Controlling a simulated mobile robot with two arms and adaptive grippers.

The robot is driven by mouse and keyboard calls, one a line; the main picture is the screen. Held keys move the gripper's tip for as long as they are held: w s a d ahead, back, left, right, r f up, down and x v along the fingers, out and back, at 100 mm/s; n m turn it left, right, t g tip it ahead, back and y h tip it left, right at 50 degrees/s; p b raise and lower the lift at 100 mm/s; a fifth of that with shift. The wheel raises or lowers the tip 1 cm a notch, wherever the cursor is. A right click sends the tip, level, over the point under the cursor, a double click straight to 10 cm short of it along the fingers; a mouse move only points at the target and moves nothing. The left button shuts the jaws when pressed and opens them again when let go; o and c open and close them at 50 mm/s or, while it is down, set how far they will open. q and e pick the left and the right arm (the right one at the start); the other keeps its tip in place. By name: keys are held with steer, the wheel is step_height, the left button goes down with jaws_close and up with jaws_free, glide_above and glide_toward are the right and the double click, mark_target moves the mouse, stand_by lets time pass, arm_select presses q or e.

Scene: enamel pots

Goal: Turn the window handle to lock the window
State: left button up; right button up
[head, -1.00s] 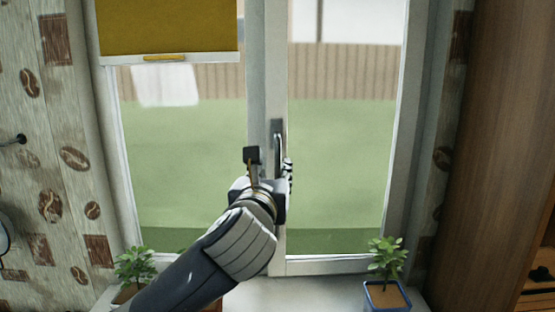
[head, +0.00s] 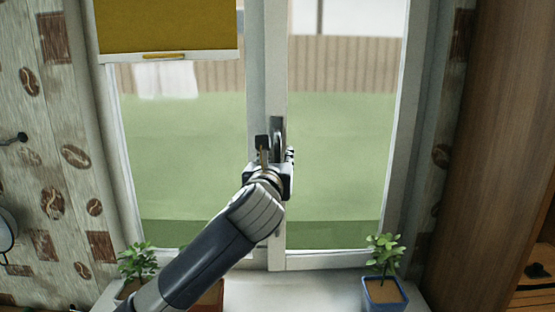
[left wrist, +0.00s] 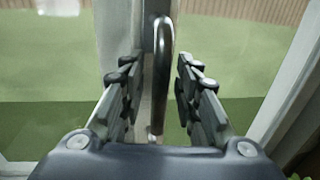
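The window handle (head: 277,130) is a grey metal lever on the middle frame of the window. In the left wrist view the handle (left wrist: 158,80) points down from its mount, its curved bar between my fingers. My left gripper (head: 272,172) is in front of the lower part of the handle in the head view and hides it. In the left wrist view the gripper (left wrist: 160,78) is open, one finger on each side of the handle, with visible gaps. My right gripper is in neither view.
Potted plants stand on the sill at left (head: 137,262) and right (head: 384,262). A yellow blind (head: 168,28) hangs over the upper left pane. A wooden cabinet (head: 500,120) stands at right.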

mark_target(295, 142)
arm_select(q)
jaws_close()
steer(key=shift+d, duration=0.1)
steer(key=shift+w+d+r+n+t+y+b, duration=0.1)
steer(key=shift+d+r+n+t+y+b, duration=0.35)
steer(key=shift+n, duration=1.2)
steer(key=shift+s+d+n+t+h+b, duration=0.15)
steer(key=shift+d+n, duration=0.65)
steer(key=shift+n, duration=0.9)
steer(key=shift+w+d+r+n+t+y+b, duration=0.25)
steer(key=shift+d+n, duration=0.35)
steer(key=shift+n, duration=1.05)
steer(key=shift+o, duration=1.7)
jaws_free()
steer(key=shift+s, duration=0.1)
steer(key=shift+a+r, duration=0.1)
